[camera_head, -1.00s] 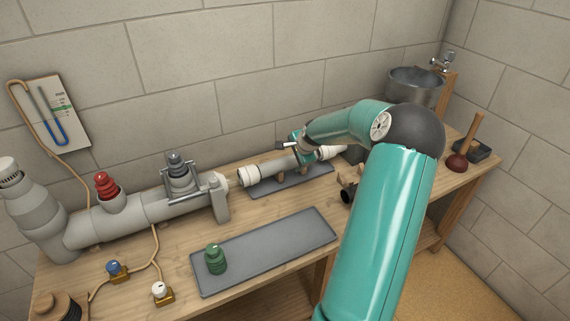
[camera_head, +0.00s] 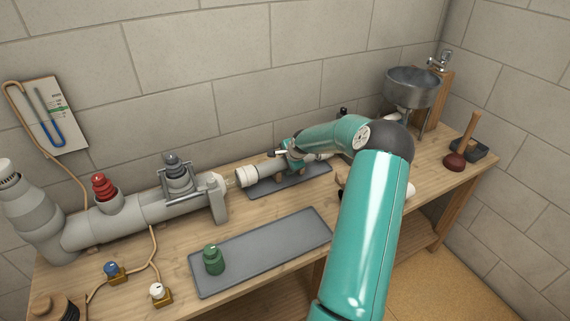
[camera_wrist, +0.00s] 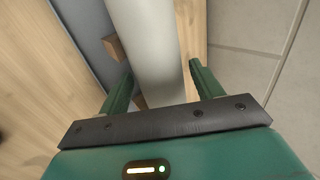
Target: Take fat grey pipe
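The fat grey pipe (camera_head: 267,170) lies along the grey mat (camera_head: 262,191) at the back of the bench, with a white collar on its left end. Its pale grey body (camera_wrist: 148,45) runs between my fingers in the wrist view. My gripper (camera_wrist: 162,88) is open, with one green finger on each side of the pipe and small gaps showing. In the head view my gripper (camera_head: 292,162) is down at the pipe and hides its middle. Whether the fingertips reach below the pipe is hidden.
A fixed grey pipe assembly (camera_head: 145,208) with a red valve (camera_head: 104,186) stands left of the pipe's collared end. A front mat (camera_head: 265,255) holds a green fitting (camera_head: 214,259). A metal basin (camera_head: 412,88) and plunger (camera_head: 459,150) stand right. The wall is close behind.

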